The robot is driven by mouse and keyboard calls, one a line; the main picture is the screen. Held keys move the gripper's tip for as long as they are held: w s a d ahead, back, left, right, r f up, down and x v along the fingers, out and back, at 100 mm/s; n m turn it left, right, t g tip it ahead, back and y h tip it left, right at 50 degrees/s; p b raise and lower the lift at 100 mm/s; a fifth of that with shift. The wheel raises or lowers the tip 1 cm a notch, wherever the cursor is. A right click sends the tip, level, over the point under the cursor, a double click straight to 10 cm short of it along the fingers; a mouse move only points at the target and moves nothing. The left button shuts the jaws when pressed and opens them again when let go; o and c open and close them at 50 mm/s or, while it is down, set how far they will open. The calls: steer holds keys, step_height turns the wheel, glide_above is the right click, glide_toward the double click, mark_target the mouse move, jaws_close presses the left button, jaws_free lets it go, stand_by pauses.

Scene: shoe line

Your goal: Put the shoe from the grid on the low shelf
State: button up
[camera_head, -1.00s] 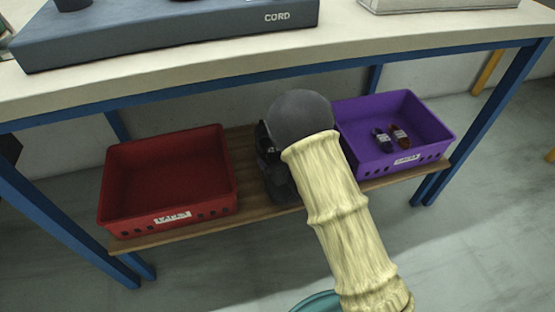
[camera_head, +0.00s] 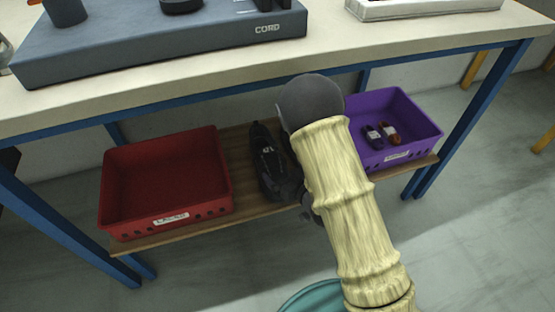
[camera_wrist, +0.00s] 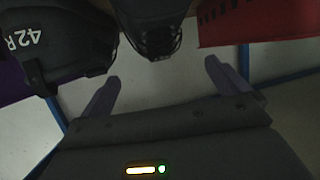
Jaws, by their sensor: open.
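A black shoe (camera_head: 268,160) lies on the low wooden shelf (camera_head: 240,160), between the red and purple bins. In the wrist view, a dark shoe marked 42R (camera_wrist: 60,45) is at the upper left, and a second dark shoe (camera_wrist: 150,28) is at the top middle. In the head view, my arm covers most of the space right of the visible shoe. My gripper (camera_wrist: 161,72) is open and empty, its fingers apart and pointing toward the shoes. The head view mostly hides it behind my arm. I cannot make out a grid.
The red bin (camera_head: 165,222) stands on the shelf's left. The purple bin (camera_head: 425,148), holding small items, stands on its right. Above is the tabletop (camera_head: 330,38) with a grey CORD block (camera_head: 150,55) and a white tray (camera_head: 430,8). Blue legs frame the shelf.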

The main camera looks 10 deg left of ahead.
steer(key=v, duration=0.2)
steer(key=shift+s+d, duration=0.2)
stand_by(0.6)
steer(key=d+r+m+g+h, duration=0.1)
steer(key=d+r+m+h, duration=0.25)
steer(key=d, duration=0.45)
steer(key=d+r+m+g+h, duration=0.1)
steer(key=d+r+m+h, duration=0.2)
steer(key=d, duration=0.5)
steer(key=s+d+r+m+g+h, duration=0.1)
steer(key=s+d+r+g, duration=0.2)
steer(key=s, duration=0.3)
steer(key=s+d+r+m+g+h, duration=0.1)
steer(key=s+d+r+g+h, duration=0.1)
steer(key=s+d, duration=0.2)
steer(key=shift+s+d+r+g, duration=0.4)
steer(key=shift+s, duration=0.5)
